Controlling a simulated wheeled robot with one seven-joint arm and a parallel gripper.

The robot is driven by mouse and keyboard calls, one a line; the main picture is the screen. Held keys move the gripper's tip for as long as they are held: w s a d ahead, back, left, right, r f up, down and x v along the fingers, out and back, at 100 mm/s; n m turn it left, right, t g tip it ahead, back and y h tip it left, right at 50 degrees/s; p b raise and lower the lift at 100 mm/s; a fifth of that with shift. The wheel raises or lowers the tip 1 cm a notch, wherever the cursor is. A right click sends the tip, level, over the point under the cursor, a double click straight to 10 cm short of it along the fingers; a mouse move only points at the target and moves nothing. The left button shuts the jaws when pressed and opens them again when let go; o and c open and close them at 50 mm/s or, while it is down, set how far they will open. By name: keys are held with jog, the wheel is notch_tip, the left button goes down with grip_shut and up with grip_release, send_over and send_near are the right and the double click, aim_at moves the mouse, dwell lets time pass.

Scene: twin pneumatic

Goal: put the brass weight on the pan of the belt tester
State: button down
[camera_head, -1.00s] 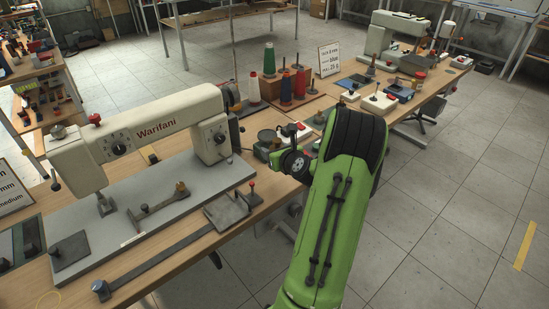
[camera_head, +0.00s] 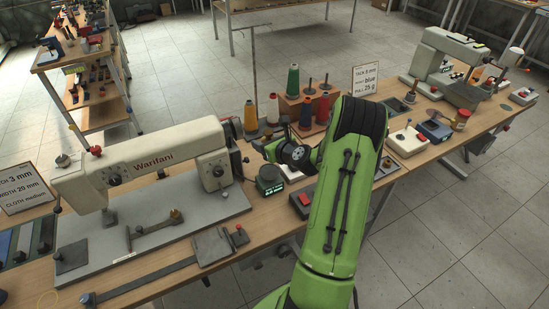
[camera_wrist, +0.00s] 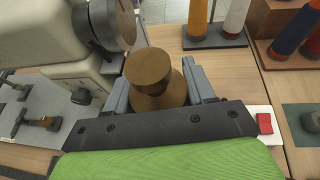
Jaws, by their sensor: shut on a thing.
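The brass weight (camera_wrist: 153,72) is a stepped round brass piece in the wrist view. My gripper (camera_wrist: 155,88) is shut on it, with one grey finger on each side. In the head view my green arm reaches over the bench, and I cannot make out the weight or the fingertips there. A small device with a dark round top and a green display (camera_head: 269,179) stands left of my arm. I cannot tell whether this is the belt tester, and no pan is clearly identified.
The Warifani sewing machine (camera_head: 150,163) stands close on the left; its rounded end fills the upper left wrist view. Thread cones (camera_head: 250,117) stand behind my wrist. A red-switch box (camera_head: 302,199) is beside my arm. A sign (camera_head: 365,79) and another sewing machine (camera_head: 440,62) are farther right.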

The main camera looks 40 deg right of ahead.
aim_at(266, 168)
notch_tip(266, 168, down, 8)
jog(key=shift+f+b, duration=0.15)
jog(key=shift+b, duration=0.7)
